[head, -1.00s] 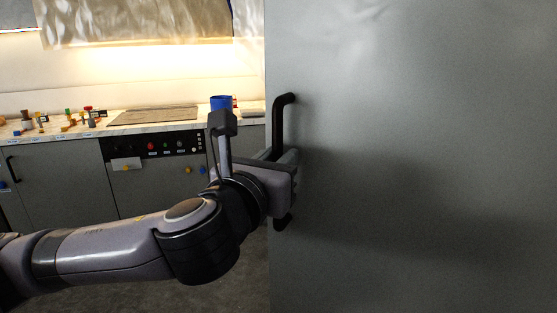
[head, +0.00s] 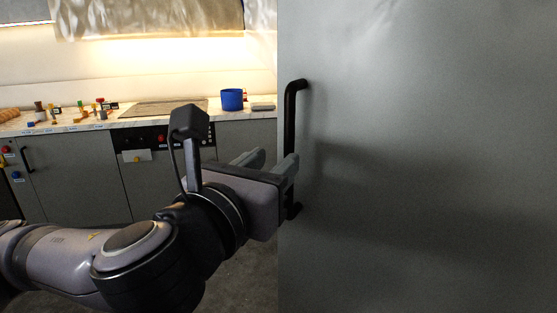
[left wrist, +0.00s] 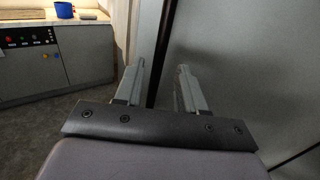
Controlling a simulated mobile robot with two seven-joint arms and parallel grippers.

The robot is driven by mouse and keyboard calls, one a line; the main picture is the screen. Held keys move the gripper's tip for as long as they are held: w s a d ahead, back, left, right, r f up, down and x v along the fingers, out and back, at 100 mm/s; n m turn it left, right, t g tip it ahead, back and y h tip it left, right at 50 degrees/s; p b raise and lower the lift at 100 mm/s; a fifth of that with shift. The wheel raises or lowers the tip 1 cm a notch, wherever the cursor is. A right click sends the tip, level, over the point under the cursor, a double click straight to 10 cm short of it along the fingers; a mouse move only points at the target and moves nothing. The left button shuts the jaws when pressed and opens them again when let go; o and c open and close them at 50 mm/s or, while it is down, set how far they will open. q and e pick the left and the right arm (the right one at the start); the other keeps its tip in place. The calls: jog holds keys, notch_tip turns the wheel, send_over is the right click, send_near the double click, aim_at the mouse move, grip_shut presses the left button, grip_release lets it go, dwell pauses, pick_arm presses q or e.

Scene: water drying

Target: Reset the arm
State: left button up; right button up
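My left gripper (head: 279,156) is beside the black vertical handle (head: 290,125) of the large grey door (head: 420,160). Its two fingers are spread apart and nothing shows clamped between them. In the head view the nearer finger overlaps the lower part of the handle; I cannot tell whether it touches. In the left wrist view the open gripper (left wrist: 158,75) points toward the door's edge, with a dark vertical strip between the fingers. I cannot tell whether that strip is the handle or a gap. My right gripper is out of view.
A counter (head: 70,126) runs along the back left, with a blue cup (head: 232,99), a dark flat panel (head: 155,107) and several small coloured items. Grey cabinets with a knobbed control panel stand below it. Some open floor shows left of the door.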

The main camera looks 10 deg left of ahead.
pick_arm(q)
jog(key=shift+s, duration=0.15)
jog(key=shift+f, duration=0.1)
jog(key=s+a+f+n+g, duration=0.1)
jog(key=f+n+g, duration=0.1)
jog(key=f+n, duration=0.5)
jog(key=s+a+f+n+g+y, duration=0.1)
jog(key=f+n+g, duration=0.2)
jog(key=f+n, duration=0.35)
jog(key=s+a+f+n+g, duration=0.2)
jog(key=f+n, duration=0.5)
jog(key=s+a+f+n+g+y, duration=0.1)
jog(key=s+a+f+n+g, duration=0.35)
jog(key=s+f+n, duration=0.45)
jog(key=s+a+f+n+g+y, duration=0.25)
jog(key=s+a+f+n, duration=0.45)
jog(key=f, duration=0.4)
jog(key=w+d+f+t+h, duration=0.2)
jog(key=w+d+f+t, duration=0.2)
jog(key=f+t, duration=0.3)
jog(key=shift+w+f+h, duration=0.35)
jog(key=shift+w+f, duration=0.4)
jog(key=shift+w, duration=0.15)
